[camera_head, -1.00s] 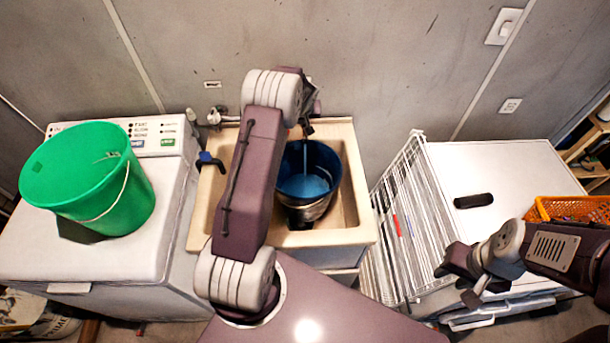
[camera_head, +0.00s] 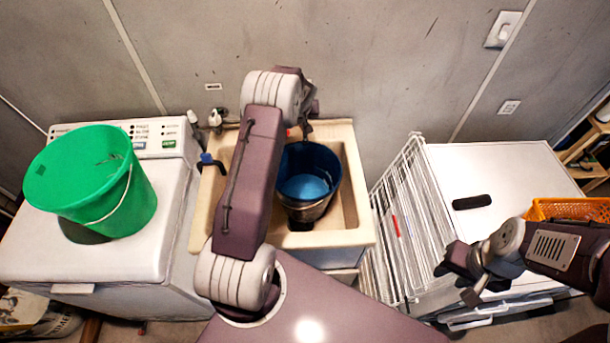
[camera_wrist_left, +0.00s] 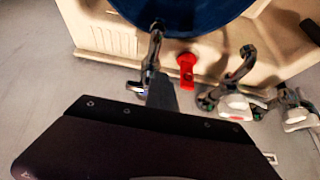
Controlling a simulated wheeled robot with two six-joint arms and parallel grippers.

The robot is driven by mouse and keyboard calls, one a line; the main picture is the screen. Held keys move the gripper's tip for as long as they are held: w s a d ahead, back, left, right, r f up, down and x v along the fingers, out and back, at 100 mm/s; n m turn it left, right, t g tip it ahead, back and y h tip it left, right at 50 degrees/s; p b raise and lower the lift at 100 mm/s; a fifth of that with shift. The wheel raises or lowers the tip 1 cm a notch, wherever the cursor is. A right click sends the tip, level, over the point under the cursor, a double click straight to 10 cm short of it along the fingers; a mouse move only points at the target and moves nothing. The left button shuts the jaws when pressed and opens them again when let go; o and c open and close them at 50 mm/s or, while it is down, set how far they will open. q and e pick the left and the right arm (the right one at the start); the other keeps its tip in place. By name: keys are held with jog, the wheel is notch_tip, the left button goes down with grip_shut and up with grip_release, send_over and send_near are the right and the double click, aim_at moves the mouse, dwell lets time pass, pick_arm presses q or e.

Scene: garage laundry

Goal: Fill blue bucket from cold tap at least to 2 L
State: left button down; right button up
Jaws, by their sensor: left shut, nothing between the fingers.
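The blue bucket (camera_head: 325,160) stands upright in the beige sink (camera_head: 352,200), with pale blue water (camera_head: 305,188) inside. I cannot read a litre level. Its blue rim also shows in the left wrist view (camera_wrist_left: 185,12). A metal spout (camera_wrist_left: 153,50) reaches the bucket's edge there, with a red handle (camera_wrist_left: 187,66) beside it. A second tap (camera_wrist_left: 240,65) is to the right. A blue-ended tap part (camera_head: 208,160) is at the sink's left. My left gripper (camera_wrist_left: 163,92) is shut and empty near the spout and red handle. My right gripper (camera_head: 456,281) is open and empty, right of the sink.
A green bucket (camera_head: 90,180) stands on the white washing machine (camera_head: 100,262) at the left. A white wire rack (camera_head: 395,230) and a white appliance (camera_head: 510,165) are at the right. An orange basket (camera_head: 565,208) is at the far right.

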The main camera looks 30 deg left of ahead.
pick_arm(q)
notch_tip(320, 180, up, 6)
jog(key=p, duration=0.2)
jog(key=shift+d+r, duration=0.2)
jog(key=shift+r, duration=0.05)
jog(key=shift+s, duration=0.1)
